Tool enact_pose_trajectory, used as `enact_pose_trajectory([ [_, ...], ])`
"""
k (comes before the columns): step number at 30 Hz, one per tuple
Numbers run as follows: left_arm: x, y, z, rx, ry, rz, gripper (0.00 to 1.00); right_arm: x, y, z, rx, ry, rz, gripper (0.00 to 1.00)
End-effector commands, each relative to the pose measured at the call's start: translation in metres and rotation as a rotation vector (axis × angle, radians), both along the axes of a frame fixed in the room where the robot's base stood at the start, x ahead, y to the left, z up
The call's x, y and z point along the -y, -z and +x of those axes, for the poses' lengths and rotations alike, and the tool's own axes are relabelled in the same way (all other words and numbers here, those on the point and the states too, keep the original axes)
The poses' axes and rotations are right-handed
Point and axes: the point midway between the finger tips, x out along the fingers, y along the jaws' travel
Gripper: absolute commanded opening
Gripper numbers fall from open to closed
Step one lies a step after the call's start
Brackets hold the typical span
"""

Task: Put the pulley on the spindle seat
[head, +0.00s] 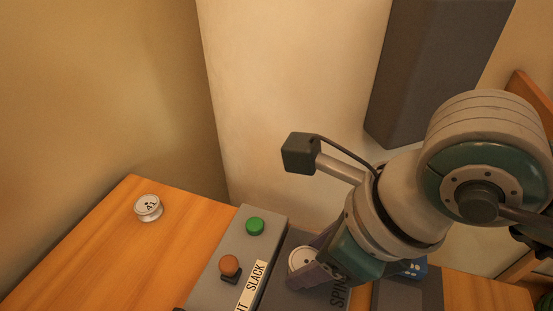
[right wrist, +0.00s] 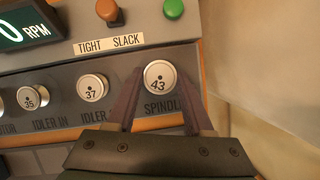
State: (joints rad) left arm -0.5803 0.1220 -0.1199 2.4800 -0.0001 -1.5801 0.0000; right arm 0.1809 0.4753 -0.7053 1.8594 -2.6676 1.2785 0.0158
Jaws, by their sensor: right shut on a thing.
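A round white pulley marked 43 (right wrist: 160,77) is between the two fingers of my right gripper (head: 313,262), which is shut on it. In the head view the pulley (head: 301,260) shows as a pale disc partly covered by a finger. It is over the spot labelled SPINDLE on the grey panel, in line with the other pulleys. The spindle seat itself is hidden beneath it, and I cannot tell whether the pulley touches it. My left gripper is not in view.
Pulleys marked 37 (right wrist: 92,88) and 35 (right wrist: 31,97) sit left of it on the panel. A TIGHT/SLACK lever with an orange knob (head: 229,267) and a green button (head: 255,226) stand close by. Another white disc (head: 148,206) lies on the wooden bench. A blue object (head: 415,268) is at right.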

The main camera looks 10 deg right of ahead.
Motion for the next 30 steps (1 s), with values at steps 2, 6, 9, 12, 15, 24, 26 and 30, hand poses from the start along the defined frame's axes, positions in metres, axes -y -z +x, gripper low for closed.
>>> enact_pose_trajectory([
  [2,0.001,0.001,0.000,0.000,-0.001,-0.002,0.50,0.000,0.005,0.000,-0.001,0.000,-0.001,0.00],
  [6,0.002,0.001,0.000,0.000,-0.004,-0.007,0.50,0.000,0.005,0.000,0.001,0.000,0.001,0.00],
  [9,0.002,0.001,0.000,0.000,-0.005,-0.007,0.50,0.000,0.005,0.000,0.001,0.000,0.001,0.00],
  [12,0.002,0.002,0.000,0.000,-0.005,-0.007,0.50,0.000,0.007,0.000,0.000,0.000,0.000,0.55],
  [15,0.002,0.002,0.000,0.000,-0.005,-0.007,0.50,0.000,0.006,0.000,0.000,0.000,0.000,0.67],
  [24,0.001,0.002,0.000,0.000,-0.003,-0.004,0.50,0.000,0.006,0.000,0.000,0.000,0.000,0.82],
  [26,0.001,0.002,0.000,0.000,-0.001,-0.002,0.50,0.000,0.006,0.000,0.000,0.000,0.000,0.82],
  [30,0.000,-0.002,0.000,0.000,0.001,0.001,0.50,0.002,-0.003,-0.001,0.002,0.000,0.001,0.82],
])
